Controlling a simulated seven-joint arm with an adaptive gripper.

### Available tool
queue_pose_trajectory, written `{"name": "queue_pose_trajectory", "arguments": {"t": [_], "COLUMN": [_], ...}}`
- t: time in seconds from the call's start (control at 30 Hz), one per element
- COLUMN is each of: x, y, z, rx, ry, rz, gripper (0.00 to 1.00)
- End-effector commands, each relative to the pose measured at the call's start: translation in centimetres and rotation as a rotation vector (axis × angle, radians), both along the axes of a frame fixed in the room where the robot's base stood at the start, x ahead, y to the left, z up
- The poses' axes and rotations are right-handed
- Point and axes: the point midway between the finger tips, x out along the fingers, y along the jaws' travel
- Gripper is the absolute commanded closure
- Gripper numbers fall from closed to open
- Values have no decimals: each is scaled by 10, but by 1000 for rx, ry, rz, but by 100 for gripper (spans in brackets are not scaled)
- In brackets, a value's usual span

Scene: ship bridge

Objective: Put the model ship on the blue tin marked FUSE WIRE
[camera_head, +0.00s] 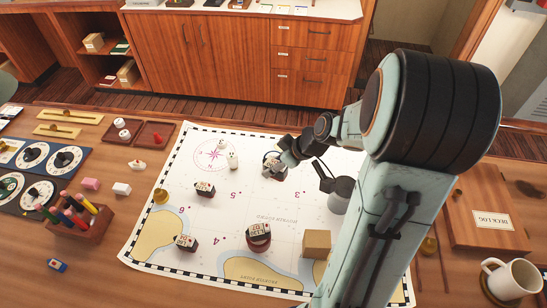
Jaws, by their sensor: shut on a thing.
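My gripper (277,161) is low over the upper middle of the white chart, shut on a small dark-and-white thing (272,170). The fingers partly cover this thing, and I cannot tell whether it is the model ship or whether it touches the chart.
Dark pieces with white lettered faces stand on the chart (290,210): one at left (204,190), others nearer the front (185,243). A cardboard box (316,244) and a grey can (340,193) stand at right. A pencil holder (78,220) stands near the blue tin.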

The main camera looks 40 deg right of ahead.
Motion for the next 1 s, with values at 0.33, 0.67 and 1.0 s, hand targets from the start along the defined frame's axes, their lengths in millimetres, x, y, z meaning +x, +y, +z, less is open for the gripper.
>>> {"name": "queue_pose_trajectory", "arguments": {"t": [0.33,0.67,1.0], "x": [45,103,117], "y": [-43,-76,-83], "z": [-22,-78,-115], "rx": [4,4,5], "ry": [0,1,2], "rz": [-43,-45,-45], "gripper": [98,98,98]}}
